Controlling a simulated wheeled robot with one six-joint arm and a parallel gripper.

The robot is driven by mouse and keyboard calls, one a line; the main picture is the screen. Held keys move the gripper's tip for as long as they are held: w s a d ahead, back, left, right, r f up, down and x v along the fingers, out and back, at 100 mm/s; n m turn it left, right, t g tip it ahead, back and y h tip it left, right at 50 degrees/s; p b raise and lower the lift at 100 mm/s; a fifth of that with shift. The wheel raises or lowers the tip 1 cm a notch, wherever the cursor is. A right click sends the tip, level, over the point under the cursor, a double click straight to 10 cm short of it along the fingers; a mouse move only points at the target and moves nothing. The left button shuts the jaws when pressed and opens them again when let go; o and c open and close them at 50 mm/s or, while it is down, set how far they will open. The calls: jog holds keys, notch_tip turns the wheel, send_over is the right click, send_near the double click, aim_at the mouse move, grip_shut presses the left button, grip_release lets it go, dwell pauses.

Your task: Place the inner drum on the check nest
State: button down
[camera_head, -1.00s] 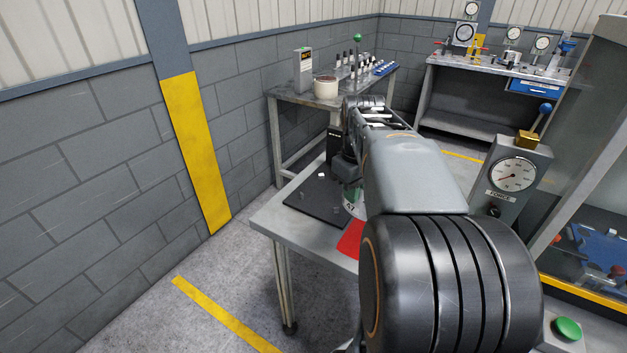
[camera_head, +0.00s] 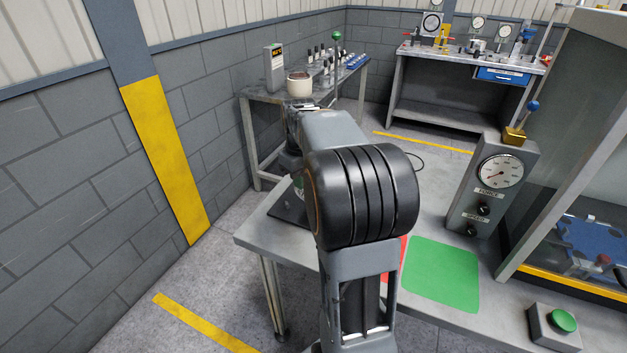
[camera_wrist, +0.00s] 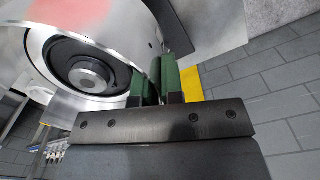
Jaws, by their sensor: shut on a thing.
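The inner drum (camera_wrist: 118,81), a bright metal ring-shaped part with a black ring and grey hub inside, fills the upper left of the wrist view. My gripper (camera_wrist: 156,70) has green-padded fingers, shut on the drum's rim at its right side. In the head view my own arm hides the gripper and most of what it holds. I cannot pick out the check nest for certain in either view.
A steel table (camera_head: 262,228) stands ahead, with a green mat (camera_head: 441,274) and a red patch (camera_head: 391,262) on it. A force gauge box (camera_head: 494,185) stands at the right beside a glazed cabinet. Behind are a side bench with a cream pot (camera_head: 300,86) and a gauge bench (camera_head: 462,69).

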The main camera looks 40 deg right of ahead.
jog(key=w+f, duration=0.1)
jog(key=f, duration=0.1)
jog(key=w+f, duration=0.3)
jog(key=f, duration=0.2)
jog(key=shift+w, duration=0.25)
jog(key=shift+s+f, duration=0.25)
jog(key=shift+f, duration=0.45)
